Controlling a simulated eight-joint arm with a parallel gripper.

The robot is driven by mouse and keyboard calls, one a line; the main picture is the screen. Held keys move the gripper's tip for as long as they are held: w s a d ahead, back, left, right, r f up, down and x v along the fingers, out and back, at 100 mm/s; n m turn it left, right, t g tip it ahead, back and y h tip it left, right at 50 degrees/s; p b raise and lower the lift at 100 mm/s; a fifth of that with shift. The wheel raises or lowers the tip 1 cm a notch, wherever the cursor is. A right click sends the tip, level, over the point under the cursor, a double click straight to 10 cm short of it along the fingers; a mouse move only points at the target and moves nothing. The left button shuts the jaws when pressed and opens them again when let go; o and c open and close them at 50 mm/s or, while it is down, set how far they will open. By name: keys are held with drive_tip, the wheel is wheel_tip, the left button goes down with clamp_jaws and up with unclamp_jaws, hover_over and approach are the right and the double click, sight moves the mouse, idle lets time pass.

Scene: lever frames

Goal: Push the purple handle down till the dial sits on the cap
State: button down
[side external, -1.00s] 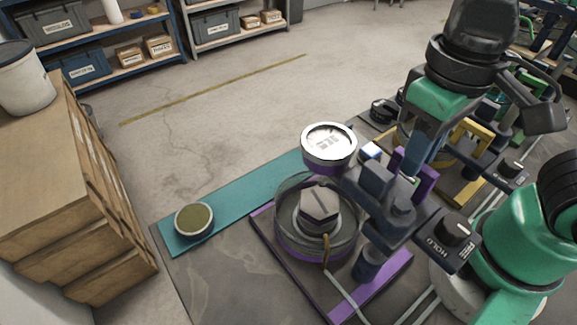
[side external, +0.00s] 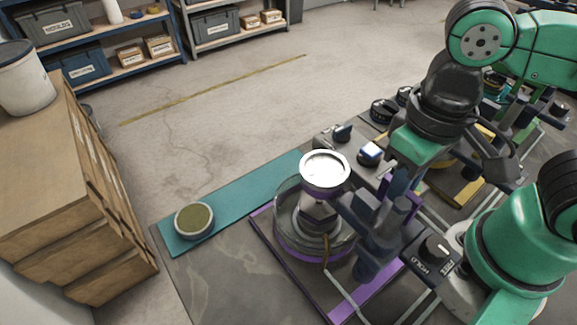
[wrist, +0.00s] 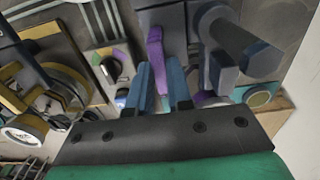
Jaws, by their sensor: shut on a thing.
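The purple handle (wrist: 155,55) runs between the two blue fingers of my gripper (wrist: 161,82) in the wrist view, and the gripper is shut on it. In the side external view the handle (side external: 386,186) is partly hidden by my gripper and the dark lever parts. The round white-faced dial (side external: 325,169) at the lever's end is just above the grey hexagonal cap (side external: 319,212). The cap stands inside a clear ring on a purple-edged base. The dial hides the top of the cap, so I cannot tell whether they touch.
A box marked HOLD with a black knob (side external: 434,247) stands close to the right of the lever. A yellow fixture (wrist: 40,95) is to the left in the wrist view. A teal strip (side external: 251,198) with a round olive-topped disc (side external: 194,219) lies left of the base.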

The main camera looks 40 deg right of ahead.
drive_tip(key=c, duration=0.8)
unclamp_jaws()
drive_tip(key=shift+r, duration=2.8)
drive_tip(key=w+d+f+t, duration=0.4)
drive_tip(key=w+d+t, duration=0.3)
drive_tip(key=w, duration=0.5)
drive_tip(key=shift+w+d+f, duration=0.15)
drive_tip(key=shift+d, duration=0.3)
